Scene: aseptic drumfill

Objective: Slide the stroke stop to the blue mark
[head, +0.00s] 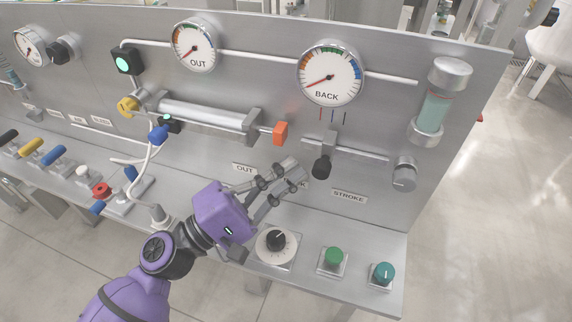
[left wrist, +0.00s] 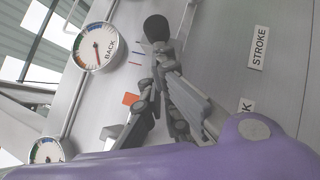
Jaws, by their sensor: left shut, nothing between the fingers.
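The stroke stop is a grey block on a horizontal rail with a black knob (head: 321,168) hanging at its front; the knob also shows in the left wrist view (left wrist: 156,27). Short thin marks (head: 333,115), one red and the others darker, stand above the block under the BACK gauge. The block's top sits roughly below the middle mark; the exact alignment is hard to tell. My left gripper (head: 298,172) is shut and empty, its fingertips just left of the knob and slightly lower. I cannot tell whether they touch it. My right gripper is out of view.
An orange-tipped cylinder (head: 210,115) lies left of the stop. A grey knob (head: 404,174) and a sight glass (head: 438,102) are at the right. A black dial (head: 276,240), a green button (head: 333,257) and a teal knob (head: 382,272) stand on the lower ledge near my arm.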

